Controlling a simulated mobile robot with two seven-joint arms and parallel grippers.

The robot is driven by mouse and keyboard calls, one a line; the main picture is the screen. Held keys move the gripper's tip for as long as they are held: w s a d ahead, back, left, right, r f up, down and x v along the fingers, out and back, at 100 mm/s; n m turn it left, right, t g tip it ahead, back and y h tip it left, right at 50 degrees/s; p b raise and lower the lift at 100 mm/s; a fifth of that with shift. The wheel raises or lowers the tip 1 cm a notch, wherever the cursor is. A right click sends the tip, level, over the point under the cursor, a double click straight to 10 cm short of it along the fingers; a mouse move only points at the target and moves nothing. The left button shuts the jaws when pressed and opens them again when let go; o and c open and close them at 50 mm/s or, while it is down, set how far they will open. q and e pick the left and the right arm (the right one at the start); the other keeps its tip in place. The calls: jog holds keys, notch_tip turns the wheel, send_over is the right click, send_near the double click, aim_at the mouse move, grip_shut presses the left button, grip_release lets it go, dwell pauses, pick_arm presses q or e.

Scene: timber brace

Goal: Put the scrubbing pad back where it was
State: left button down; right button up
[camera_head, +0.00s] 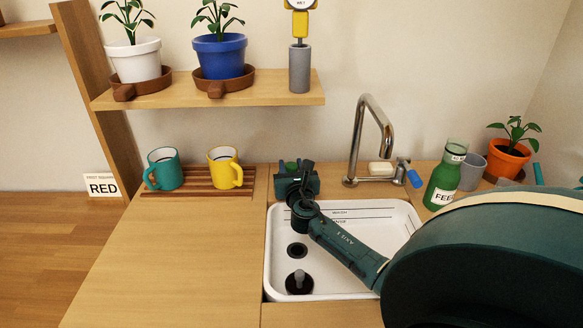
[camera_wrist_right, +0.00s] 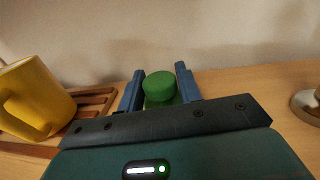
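A green round-topped thing (camera_wrist_right: 160,88), which looks like the scrubbing pad, is between the blue fingers of my right gripper (camera_wrist_right: 161,90) in the right wrist view. It nearly fills the gap, but I cannot tell whether the fingers press on it. In the head view my right gripper (camera_head: 294,165) is at the counter's back edge, just behind the sink, with a bit of green (camera_head: 291,166) between its fingers. The gripper hides what lies under it. My left gripper is not in view.
The white sink (camera_head: 340,213) lies under my right arm. A yellow mug (camera_head: 224,168) and teal mug (camera_head: 164,170) stand on a slatted rack left of the gripper. The faucet (camera_head: 372,125), green bottle (camera_head: 443,178) and orange pot (camera_head: 507,160) are right. The left counter (camera_head: 170,250) is clear.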

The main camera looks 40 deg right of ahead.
jog(key=o, duration=0.3)
jog(key=shift+o, duration=0.2)
jog(key=shift+r, duration=0.3)
pick_arm(q)
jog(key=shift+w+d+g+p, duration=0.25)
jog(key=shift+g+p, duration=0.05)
jog(key=shift+p, duration=0.35)
pick_arm(e)
jog(key=v, duration=1.2)
jog(key=shift+f, duration=0.2)
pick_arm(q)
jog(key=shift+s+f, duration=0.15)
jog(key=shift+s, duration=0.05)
pick_arm(e)
jog(key=shift+d, duration=0.1)
jog(key=shift+s, duration=0.1)
